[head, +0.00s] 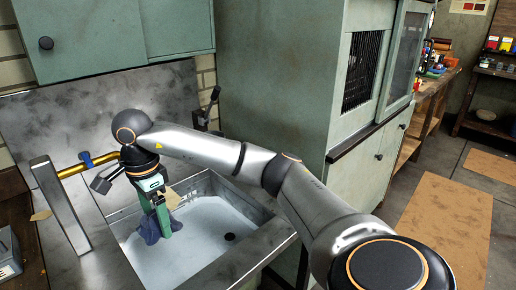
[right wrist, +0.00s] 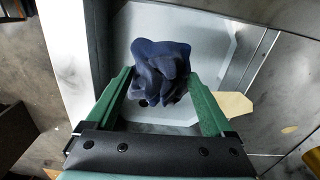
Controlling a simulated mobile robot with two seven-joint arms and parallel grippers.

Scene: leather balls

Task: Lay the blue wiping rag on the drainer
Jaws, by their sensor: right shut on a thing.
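The blue wiping rag (head: 151,232) is a crumpled dark blue bundle, held over the sink basin (head: 205,225) near its left side. My right gripper (head: 161,218) points down with its green fingers shut on the rag. In the right wrist view the rag (right wrist: 160,70) bunches up between and beyond the two green fingers (right wrist: 163,95). I cannot tell whether its lower folds touch the basin. The steel surface left of the basin (head: 95,265) may be the drainer; I cannot tell for sure. My left gripper is not in view.
A tan piece (head: 172,199) shows by the basin's back edge. A green cabinet (head: 275,90) rises behind on the right. The steel left of the basin is mostly bare.

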